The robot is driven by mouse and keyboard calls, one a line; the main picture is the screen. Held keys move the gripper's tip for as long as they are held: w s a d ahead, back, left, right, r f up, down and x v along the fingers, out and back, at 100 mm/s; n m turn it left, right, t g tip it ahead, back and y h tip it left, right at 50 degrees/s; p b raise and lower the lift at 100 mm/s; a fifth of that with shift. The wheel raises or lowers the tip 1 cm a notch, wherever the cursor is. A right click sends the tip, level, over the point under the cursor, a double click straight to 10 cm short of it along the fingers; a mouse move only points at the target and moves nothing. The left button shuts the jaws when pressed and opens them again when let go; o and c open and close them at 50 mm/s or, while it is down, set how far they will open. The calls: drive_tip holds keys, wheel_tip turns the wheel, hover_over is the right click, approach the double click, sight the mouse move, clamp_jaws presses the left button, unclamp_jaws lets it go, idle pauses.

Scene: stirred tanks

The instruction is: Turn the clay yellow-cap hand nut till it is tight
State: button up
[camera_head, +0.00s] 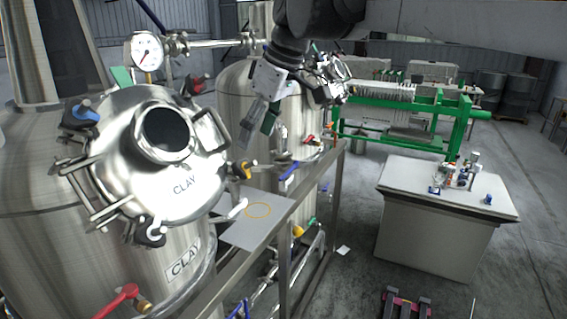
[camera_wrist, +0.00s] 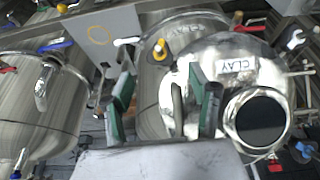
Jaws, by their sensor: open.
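The clay tank's round steel lid (camera_head: 185,185) is marked CLAY and fills the left of the head view; it is also at right in the wrist view (camera_wrist: 250,55). The yellow-cap hand nut (camera_head: 243,170) sits on the lid's right rim. In the wrist view the yellow cap (camera_wrist: 160,48) shows beyond and between the fingers, apart from them. My gripper (camera_head: 257,130) is open and empty, above and slightly right of the nut in the head view. Its two green-and-grey fingers are spread in the wrist view (camera_wrist: 162,82). How tight the nut is cannot be told.
Other lid nuts have blue (camera_head: 84,113), red (camera_head: 193,85) and white (camera_head: 236,210) parts. A pressure gauge (camera_head: 147,52) stands behind the lid. A second tank (camera_head: 232,95) is behind my gripper. A grey plate (camera_head: 235,236) with a yellow ring lies right of the lid.

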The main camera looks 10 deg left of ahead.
sight(246, 164)
drive_tip(key=p+x, duration=0.1)
drive_tip(key=x, duration=0.8)
drive_tip(key=shift+a+f, duration=0.1)
drive_tip(key=shift+f, duration=0.2)
drive_tip(key=shift+c, duration=0.4)
drive_tip(key=c, duration=1.1)
